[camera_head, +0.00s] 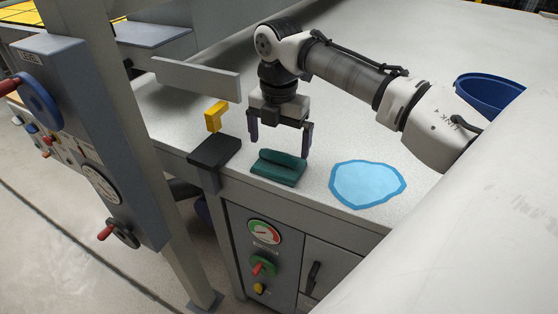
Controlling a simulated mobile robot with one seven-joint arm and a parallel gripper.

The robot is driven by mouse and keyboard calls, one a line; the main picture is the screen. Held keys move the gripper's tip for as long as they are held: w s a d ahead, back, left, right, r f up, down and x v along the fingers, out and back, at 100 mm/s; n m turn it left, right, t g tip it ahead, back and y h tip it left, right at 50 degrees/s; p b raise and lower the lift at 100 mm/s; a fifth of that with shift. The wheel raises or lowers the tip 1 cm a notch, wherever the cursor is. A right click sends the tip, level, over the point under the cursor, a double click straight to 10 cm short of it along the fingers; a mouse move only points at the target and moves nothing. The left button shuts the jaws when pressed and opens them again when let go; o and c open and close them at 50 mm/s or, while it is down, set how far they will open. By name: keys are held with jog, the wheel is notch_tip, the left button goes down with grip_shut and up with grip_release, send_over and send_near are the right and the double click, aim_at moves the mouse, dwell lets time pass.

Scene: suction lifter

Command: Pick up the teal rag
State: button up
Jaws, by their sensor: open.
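The teal rag (279,168) lies folded on the light speckled worktop, close to its front edge. My gripper (280,142) points down above and just behind the rag, with its two dark fingers spread apart. The left finger is above the rag's left end and the right finger is near its right end. The gripper is open and nothing is between the fingers. I cannot tell whether a finger touches the rag.
A light blue patch with a darker rim (367,184) lies right of the rag. A dark block (214,151) and a yellow bracket (215,116) are to its left. A blue bin (489,93) stands at right. A grey post (140,150) rises at left.

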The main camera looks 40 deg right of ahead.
aim_at(279, 153)
jog(key=shift+f, duration=1.55)
jog(key=c, duration=0.8)
jog(key=shift+r+p, duration=0.1)
jog(key=shift+p, duration=0.2)
